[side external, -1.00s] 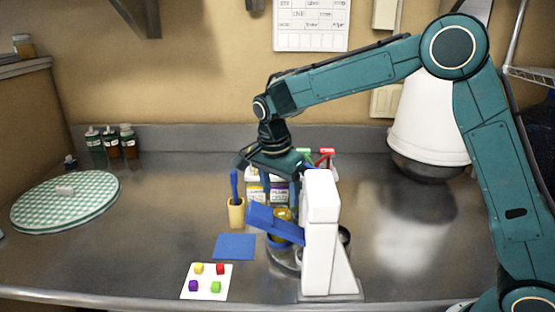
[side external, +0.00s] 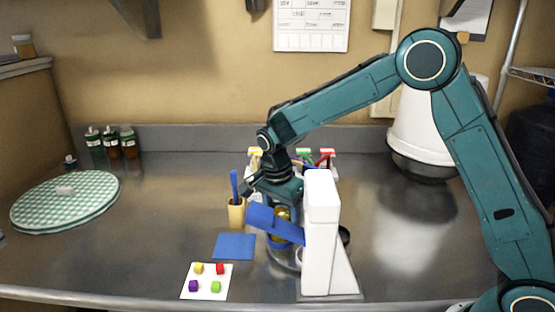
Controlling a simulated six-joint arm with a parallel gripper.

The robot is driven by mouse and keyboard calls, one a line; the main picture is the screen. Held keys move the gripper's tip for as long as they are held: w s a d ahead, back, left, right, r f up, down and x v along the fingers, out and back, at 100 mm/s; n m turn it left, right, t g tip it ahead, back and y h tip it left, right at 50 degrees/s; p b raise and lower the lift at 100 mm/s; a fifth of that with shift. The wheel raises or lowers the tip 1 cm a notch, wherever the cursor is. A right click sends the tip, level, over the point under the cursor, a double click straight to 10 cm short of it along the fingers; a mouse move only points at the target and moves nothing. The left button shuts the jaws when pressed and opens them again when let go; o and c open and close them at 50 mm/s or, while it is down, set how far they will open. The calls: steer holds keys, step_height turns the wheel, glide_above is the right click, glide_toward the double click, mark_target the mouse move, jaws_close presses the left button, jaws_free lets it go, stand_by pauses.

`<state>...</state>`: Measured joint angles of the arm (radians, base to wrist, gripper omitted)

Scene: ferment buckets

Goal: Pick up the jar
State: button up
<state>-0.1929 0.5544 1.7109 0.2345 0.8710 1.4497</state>
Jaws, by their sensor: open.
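A jar with a gold-yellow body or lid (side external: 282,213) stands on the steel counter, behind a blue tilted flap (side external: 275,224) and left of a white upright device (side external: 321,235). Its lower part is mostly hidden by the flap. My gripper (side external: 277,201) is open and points down just above and around the jar's top. The fingertips are partly hidden, so I cannot tell whether they touch it.
A yellow cup with a blue-handled tool (side external: 236,212) stands close left of my gripper. Spray bottles (side external: 304,156) stand behind it. A blue mat (side external: 234,246) and a white card with coloured cubes (side external: 206,281) lie in front. The left counter has a checkered round board (side external: 66,203).

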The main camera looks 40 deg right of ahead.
steer(key=shift+f, duration=0.2)
stand_by(0.3)
steer(key=shift+r, duration=0.1)
steer(key=c, duration=1.1)
steer(key=shift+o, duration=0.2)
step_height(320, 180, up, 18)
stand_by(0.5)
